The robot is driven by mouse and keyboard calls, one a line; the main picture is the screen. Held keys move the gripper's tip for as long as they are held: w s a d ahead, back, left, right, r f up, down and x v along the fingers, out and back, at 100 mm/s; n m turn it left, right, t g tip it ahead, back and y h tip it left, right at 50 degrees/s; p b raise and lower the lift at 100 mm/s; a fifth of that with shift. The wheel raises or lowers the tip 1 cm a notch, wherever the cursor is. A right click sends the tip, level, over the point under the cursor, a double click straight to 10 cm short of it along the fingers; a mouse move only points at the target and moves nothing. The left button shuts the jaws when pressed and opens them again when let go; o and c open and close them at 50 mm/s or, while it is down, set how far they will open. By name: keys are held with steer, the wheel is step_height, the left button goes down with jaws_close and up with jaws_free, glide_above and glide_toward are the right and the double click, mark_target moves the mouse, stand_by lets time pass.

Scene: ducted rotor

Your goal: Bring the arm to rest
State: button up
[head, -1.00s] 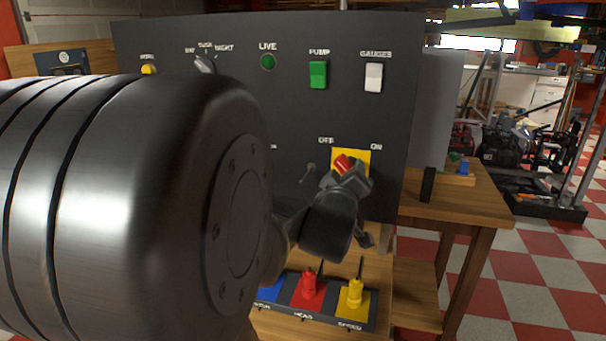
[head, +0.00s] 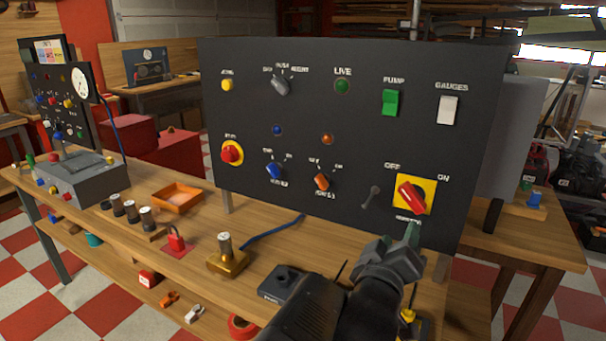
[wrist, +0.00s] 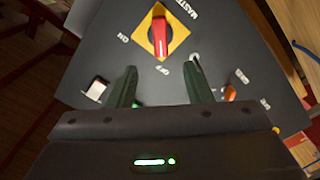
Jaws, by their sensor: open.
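My gripper (head: 408,243) is in front of the lower right of the dark upright panel (head: 375,60), just below the red rotary switch (head: 411,198) on its yellow plate. In the wrist view my gripper (wrist: 162,88) shows two green fingers spread apart with nothing between them. The red switch (wrist: 159,36) lies beyond the fingertips, apart from them. Its handle is tilted in the head view, between the OFF and ON labels. A small grey toggle lever (head: 371,197) is left of the switch; in the wrist view it shows near the right finger.
The wooden bench (head: 190,262) carries a red padlock (head: 176,238), a brass block with a post (head: 227,256), an orange tray (head: 178,197) and a grey control box (head: 80,180). A second table (head: 545,240) stands at right. Checkered floor shows at lower left.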

mark_target(412, 202)
stand_by(0.3)
steer(key=b+x, duration=0.5)
steer(key=x, duration=0.8)
steer(key=shift+w+d, duration=0.15)
steer(key=shift+w, duration=0.25)
steer(key=shift+s, duration=0.1)
